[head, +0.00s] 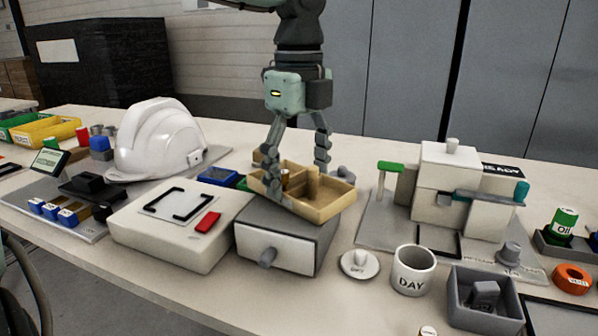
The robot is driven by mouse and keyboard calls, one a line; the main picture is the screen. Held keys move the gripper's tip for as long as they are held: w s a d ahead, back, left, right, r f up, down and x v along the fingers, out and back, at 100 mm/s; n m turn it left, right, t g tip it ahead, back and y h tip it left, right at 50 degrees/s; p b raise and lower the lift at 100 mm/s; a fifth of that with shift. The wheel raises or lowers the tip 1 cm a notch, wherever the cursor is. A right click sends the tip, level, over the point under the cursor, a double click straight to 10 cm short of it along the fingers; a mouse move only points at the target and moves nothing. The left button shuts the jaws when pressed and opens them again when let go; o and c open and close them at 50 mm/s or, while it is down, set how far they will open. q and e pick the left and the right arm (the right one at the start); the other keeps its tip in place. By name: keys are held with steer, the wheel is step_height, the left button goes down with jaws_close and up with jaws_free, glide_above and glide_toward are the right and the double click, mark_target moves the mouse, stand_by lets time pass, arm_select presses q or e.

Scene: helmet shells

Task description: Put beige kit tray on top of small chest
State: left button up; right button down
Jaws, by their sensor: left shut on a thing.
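The beige kit tray (325,211) has low walls and small items in its compartments, among them a tan peg. My left gripper (297,172) reaches down from above and is shut on the tray, with one finger at its left side and the other towards its back. My right gripper is not in view.
A white box with a red block (208,222) stands close left of the chest. A white helmet shell (157,140) is behind it. A lid (360,264), a DAY mug (413,271) and a grey bin (485,311) stand to the right. A white fixture (445,180) is at the back right.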

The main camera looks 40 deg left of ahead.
arm_select(q)
steer(key=o, duration=1.2)
steer(key=shift+c, duration=0.2)
steer(key=shift+r, duration=0.2)
step_height(320, 180, up, 12)
steer(key=p, duration=0.1)
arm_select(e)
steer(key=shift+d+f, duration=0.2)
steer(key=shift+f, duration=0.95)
arm_select(q)
steer(key=shift+f, duration=0.1)
